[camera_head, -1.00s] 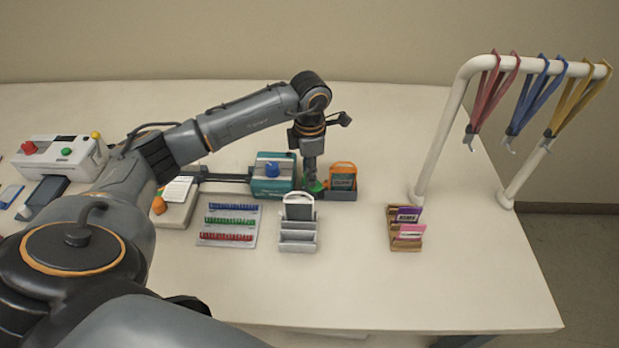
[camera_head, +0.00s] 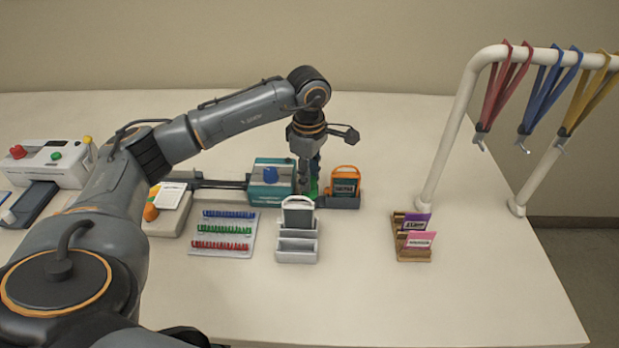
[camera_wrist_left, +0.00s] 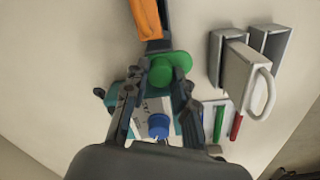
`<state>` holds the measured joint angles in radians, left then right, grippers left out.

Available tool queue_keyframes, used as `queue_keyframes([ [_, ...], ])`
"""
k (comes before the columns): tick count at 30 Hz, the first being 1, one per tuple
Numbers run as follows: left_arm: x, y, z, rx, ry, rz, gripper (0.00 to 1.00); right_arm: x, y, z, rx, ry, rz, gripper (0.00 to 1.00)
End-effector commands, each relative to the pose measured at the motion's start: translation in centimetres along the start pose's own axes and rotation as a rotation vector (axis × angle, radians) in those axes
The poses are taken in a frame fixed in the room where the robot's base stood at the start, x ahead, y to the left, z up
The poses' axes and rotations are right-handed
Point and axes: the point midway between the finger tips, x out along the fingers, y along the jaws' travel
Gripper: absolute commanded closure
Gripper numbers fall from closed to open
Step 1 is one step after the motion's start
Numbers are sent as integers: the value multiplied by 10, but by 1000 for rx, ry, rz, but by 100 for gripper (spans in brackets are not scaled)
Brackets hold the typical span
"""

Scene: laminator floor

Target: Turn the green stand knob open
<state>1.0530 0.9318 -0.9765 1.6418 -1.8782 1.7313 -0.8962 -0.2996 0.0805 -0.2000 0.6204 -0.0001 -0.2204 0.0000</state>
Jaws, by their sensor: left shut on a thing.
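The green stand knob (camera_wrist_left: 162,72) lies between the fingers of my left gripper (camera_wrist_left: 157,88) in the left wrist view. In the head view the knob (camera_head: 314,187) is a small green patch mostly hidden by the fingers. My left gripper (camera_head: 306,185) points down beside the teal box and is shut on the knob. The knob sits on the dark stand (camera_head: 342,203), with an orange-framed holder (camera_head: 345,181) on its right. My right gripper is not in view.
The teal box with a blue knob (camera_head: 270,178) stands just left of the gripper. A white holder (camera_head: 297,245) and a tray of coloured pieces (camera_head: 223,250) stand in front. A white rack with straps (camera_head: 462,120) is at right.

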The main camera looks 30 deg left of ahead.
Motion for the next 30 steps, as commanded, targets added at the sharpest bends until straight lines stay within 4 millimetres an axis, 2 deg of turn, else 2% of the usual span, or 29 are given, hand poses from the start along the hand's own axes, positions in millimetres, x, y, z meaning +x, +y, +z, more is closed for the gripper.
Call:
queue_keyframes([
  [15,0,0,1,24,-2,1,100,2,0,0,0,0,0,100],
  [16,0,0,1,24,-2,1,72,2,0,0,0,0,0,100],
  [19,0,0,1,23,-2,1,51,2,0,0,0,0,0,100],
  [30,-4,0,0,22,-1,1,51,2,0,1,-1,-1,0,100],
])
